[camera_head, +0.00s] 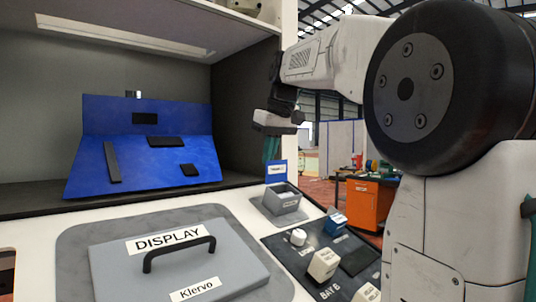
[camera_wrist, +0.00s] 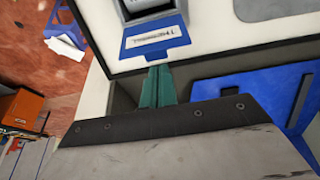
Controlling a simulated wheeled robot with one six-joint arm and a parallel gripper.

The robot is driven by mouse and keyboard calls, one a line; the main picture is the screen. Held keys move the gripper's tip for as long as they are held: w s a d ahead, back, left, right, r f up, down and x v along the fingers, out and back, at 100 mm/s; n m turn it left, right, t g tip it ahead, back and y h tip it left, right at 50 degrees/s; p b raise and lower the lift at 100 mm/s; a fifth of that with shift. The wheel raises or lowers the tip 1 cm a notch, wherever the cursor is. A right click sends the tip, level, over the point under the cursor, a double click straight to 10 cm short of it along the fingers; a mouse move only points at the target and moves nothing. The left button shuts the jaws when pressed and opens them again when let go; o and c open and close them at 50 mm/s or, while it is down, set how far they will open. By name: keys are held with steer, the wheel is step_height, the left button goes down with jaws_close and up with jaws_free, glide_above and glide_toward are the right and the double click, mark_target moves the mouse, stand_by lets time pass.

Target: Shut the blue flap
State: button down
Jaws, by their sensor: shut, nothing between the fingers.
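The small blue flap (camera_head: 277,171) with a white label stands raised at the back edge of a small open grey box (camera_head: 285,203) on the counter. In the wrist view the flap (camera_wrist: 153,46) lies just above my fingertips, with the grey box (camera_wrist: 142,6) beyond it. My gripper (camera_head: 271,161) points down, its teal fingers together and empty, directly behind and above the flap. In the wrist view the fingertips (camera_wrist: 160,70) appear close to the flap's free edge; I cannot tell whether they touch it.
A large blue panel (camera_head: 150,160) with black bars leans in the recess at left. A grey lid with a black handle (camera_head: 180,251), marked DISPLAY, lies in front. A dark control panel (camera_head: 320,262) with knobs is to the right. An orange cabinet (camera_head: 363,204) stands beyond the counter.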

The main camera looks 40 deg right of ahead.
steer(key=shift+s, duration=0.4)
steer(key=shift+a, duration=0.1)
